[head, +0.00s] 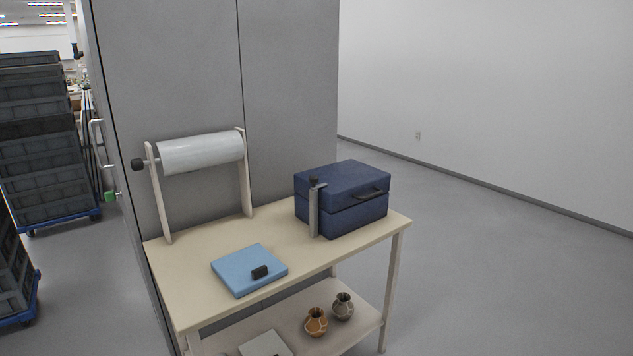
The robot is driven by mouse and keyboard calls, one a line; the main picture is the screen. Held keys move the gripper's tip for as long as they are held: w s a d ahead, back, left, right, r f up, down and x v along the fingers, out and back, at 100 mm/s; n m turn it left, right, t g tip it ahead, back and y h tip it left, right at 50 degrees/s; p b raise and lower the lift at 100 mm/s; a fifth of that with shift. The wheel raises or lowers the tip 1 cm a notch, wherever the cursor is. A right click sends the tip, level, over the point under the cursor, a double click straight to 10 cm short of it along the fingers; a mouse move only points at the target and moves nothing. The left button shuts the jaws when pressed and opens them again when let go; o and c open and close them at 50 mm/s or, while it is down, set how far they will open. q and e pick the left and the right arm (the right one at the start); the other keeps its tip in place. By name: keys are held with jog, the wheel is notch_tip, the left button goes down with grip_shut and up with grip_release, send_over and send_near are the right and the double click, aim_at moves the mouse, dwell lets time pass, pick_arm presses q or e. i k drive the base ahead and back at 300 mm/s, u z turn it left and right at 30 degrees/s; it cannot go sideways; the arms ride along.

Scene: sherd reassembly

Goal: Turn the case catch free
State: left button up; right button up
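The dark blue case (354,213) stands closed at the right end of the table. A dark handle (371,193) is on its right-hand face. The catch (314,211) is a grey upright bar with a black knob on top, at the case's left front side. It stands upright across the seam between lid and body. Whether it touches the case cannot be told. Neither of my grippers shows in the head view.
The table (190,262) also holds a light blue flat box (247,267) with a black knob and a roll (202,152) on a stand. Two small pots, one orange (316,322) and one grey (343,306), sit on the lower shelf. Floor right of the table is clear. Stacked crates (42,165) stand left.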

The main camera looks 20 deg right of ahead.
aim_at(314, 179)
jog(key=z, duration=0.45)
jog(key=i, duration=1)
jog(key=u, duration=0.45)
